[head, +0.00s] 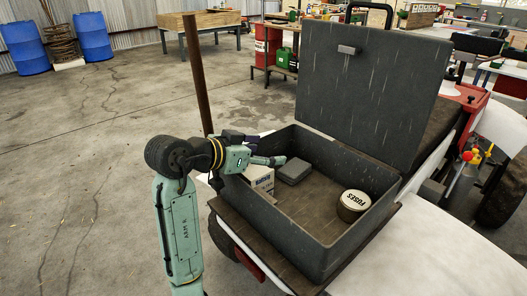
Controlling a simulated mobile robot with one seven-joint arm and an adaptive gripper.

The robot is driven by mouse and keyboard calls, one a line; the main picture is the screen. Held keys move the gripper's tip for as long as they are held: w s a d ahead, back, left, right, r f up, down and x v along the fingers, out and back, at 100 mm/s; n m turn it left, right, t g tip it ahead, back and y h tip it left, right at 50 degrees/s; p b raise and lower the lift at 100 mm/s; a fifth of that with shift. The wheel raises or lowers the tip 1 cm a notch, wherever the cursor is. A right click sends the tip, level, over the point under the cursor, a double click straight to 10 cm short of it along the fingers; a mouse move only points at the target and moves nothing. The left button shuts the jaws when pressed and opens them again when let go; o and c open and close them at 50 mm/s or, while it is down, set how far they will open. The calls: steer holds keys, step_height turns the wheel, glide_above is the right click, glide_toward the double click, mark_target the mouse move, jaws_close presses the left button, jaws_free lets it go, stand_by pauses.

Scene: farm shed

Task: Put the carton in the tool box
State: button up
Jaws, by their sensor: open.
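The tool box (345,252) is a dark grey open case with its lid (368,95) raised at the back. A white carton (263,180) with dark print is inside it, close to the left wall; its lower part is partly hidden by that wall. My gripper (276,161) is open, just above the carton and over the left side of the tool box. It looks apart from the carton, though the small view leaves the exact gap unclear.
Inside the tool box are also a small grey box (291,171) and a round tin marked FUSES (353,205). A rusty upright post (195,75) stands behind my arm. Blue barrels (93,37) stand far left. The concrete floor at left is clear.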

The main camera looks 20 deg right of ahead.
steer(key=shift+r+p, duration=0.35)
steer(key=shift+r, duration=0.15)
steer(key=b+v, duration=0.1)
steer(key=v, duration=1.1)
steer(key=shift+b, duration=0.3)
steer(key=shift+r, duration=0.15)
